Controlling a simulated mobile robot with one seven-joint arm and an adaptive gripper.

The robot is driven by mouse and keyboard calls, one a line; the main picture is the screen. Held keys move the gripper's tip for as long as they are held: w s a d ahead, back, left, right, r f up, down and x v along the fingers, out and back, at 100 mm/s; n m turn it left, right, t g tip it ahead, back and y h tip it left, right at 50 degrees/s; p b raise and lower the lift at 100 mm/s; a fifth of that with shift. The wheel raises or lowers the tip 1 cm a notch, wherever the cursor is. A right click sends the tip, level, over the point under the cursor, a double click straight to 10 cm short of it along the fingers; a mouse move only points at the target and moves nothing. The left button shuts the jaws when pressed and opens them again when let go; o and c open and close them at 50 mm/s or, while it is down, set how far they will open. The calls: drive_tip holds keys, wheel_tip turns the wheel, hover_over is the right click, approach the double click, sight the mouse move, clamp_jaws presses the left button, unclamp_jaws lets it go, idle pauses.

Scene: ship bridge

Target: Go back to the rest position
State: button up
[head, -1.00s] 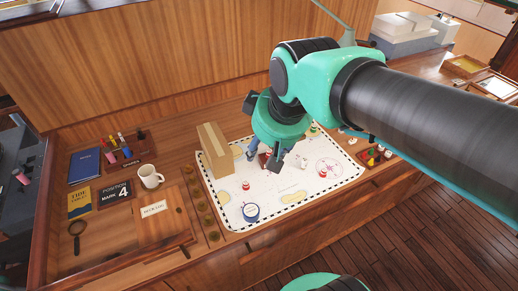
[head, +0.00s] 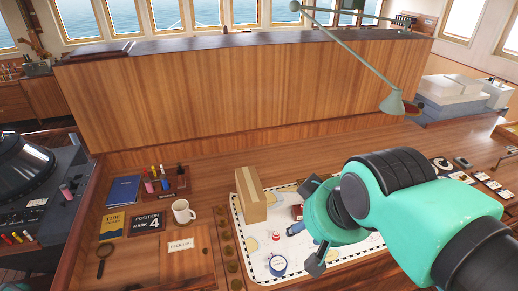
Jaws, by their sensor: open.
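My gripper (head: 312,226) is open in the head view, over the right part of the white chart (head: 247,262) on the wooden desk. Its fingers point down and to the left, and nothing shows between them. My green and black arm comes in from the lower right and hides the right part of the chart. A blue thing lies on the chart close to the gripper; whether they touch cannot be told.
A cardboard box (head: 252,199) stands on the chart, left of my gripper. A round blue-rimmed item (head: 278,264) lies in front. A white mug (head: 183,211) stands further left. A lamp (head: 393,104) hangs over the desk at right. Bare desk lies behind the chart.

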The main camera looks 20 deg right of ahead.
wheel_tip(320, 180, down, 15)
drive_tip(key=b, duration=1.5)
drive_tip(key=shift+f, duration=0.2)
